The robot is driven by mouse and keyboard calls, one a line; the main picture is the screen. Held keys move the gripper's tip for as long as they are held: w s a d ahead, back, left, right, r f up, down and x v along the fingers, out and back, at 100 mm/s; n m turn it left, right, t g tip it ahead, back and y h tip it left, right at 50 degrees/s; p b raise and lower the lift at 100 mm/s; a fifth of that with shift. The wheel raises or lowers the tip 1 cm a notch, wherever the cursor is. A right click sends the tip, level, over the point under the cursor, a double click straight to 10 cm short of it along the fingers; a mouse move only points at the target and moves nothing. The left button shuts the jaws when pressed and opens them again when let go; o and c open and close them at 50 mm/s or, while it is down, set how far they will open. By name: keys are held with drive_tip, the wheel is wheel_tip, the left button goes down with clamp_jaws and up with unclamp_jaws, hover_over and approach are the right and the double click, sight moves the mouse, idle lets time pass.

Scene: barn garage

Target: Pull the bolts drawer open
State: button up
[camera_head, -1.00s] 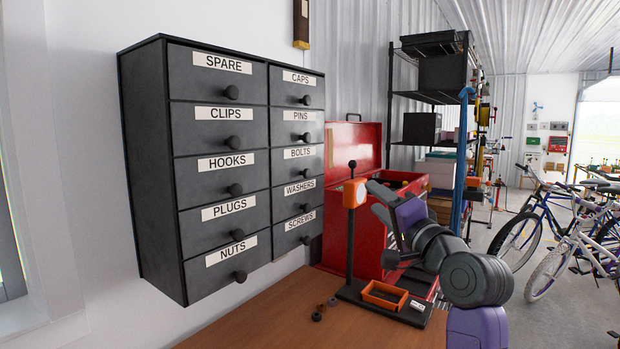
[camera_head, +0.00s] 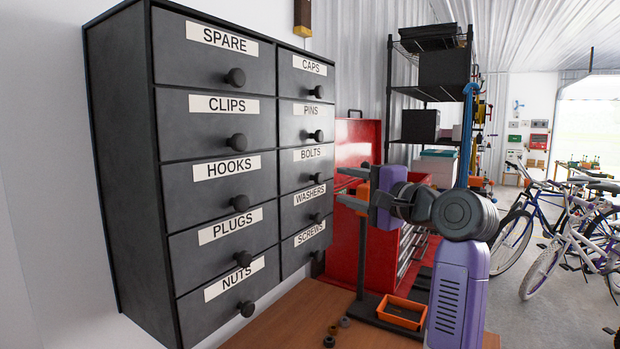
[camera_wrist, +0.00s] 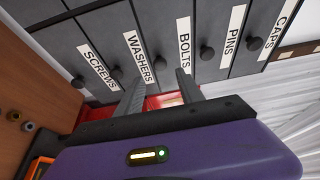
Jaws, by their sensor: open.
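The bolts drawer (camera_head: 297,172) is a dark grey front with a white label, third from the top in the right column of the wall cabinet. It looks shut, flush with its neighbours. It also shows in the wrist view (camera_wrist: 164,34), with its small dark knob (camera_wrist: 159,62) just beyond the space between my fingertips. My gripper (camera_head: 343,186) is open and empty, to the right of the drawer front, with its fingers pointing at it. In the wrist view, the two grey fingers (camera_wrist: 160,77) are apart. I cannot tell whether either touches the knob.
The washers drawer (camera_head: 296,210) is below and the pins drawer (camera_head: 293,124) above, both with protruding knobs. A red toolbox (camera_head: 372,245) stands behind my gripper. An orange tray (camera_head: 402,325) and several small nuts (camera_head: 333,330) are on the wooden bench (camera_head: 285,325) below.

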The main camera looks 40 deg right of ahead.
sight(320, 179)
drive_tip(key=w+p, duration=0.1)
drive_tip(key=w, duration=0.7)
drive_tip(key=shift+w+d, duration=0.15)
drive_tip(key=shift+w, duration=0.1)
clamp_jaws()
idle(1.2)
